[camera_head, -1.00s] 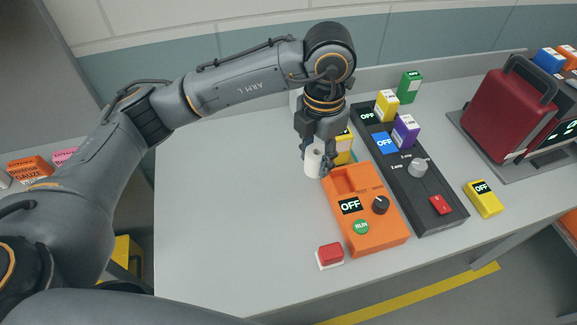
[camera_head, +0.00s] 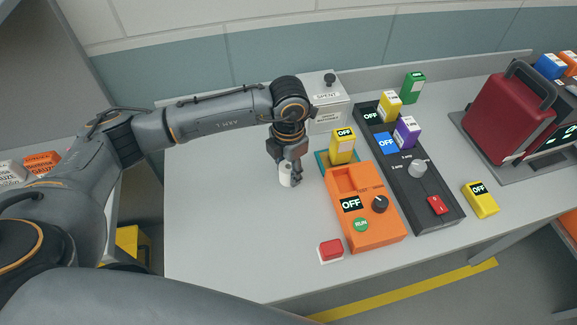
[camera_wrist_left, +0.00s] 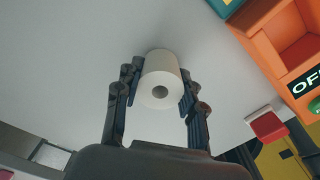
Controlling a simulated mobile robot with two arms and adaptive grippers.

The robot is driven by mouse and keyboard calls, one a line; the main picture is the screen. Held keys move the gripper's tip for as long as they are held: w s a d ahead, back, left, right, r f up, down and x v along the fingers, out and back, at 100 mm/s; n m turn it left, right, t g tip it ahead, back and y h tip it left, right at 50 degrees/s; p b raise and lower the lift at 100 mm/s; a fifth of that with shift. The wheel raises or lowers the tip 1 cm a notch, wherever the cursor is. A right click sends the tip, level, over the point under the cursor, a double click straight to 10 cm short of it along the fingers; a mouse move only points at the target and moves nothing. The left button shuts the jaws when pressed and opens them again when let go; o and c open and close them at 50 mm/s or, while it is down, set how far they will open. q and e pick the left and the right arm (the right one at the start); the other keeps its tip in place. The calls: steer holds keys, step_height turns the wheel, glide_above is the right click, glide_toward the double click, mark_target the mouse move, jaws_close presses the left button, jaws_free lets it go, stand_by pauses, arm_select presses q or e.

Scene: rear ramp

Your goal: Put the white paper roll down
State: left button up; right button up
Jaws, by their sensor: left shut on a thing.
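The white paper roll (camera_head: 285,175) is upright between the fingers of my left gripper (camera_head: 289,181), over the bare left part of the table, left of the orange device. In the left wrist view the roll (camera_wrist_left: 160,82) sits between both fingers of my left gripper (camera_wrist_left: 158,100), with its core hole facing the camera. My left gripper is shut on it. I cannot tell for sure whether the roll's lower end touches the table. My right gripper is not in view.
The grey table (camera_head: 220,225) is clear left of and in front of the roll. To the right stand the orange device (camera_head: 365,215), a red button (camera_head: 330,250), a yellow block (camera_head: 343,146) and a black panel (camera_head: 425,195). A white "SPENT" box (camera_head: 328,100) is behind.

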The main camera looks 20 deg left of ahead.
arm_select(q)
steer(key=shift+f, duration=0.15)
steer(key=o, duration=1.2)
steer(key=shift+c, duration=0.2)
step_height(320, 180, up, 12)
steer(key=b, duration=0.2)
steer(key=shift+r+b, duration=0.2)
steer(key=shift+b, duration=0.1)
steer(key=shift+f, duration=0.1)
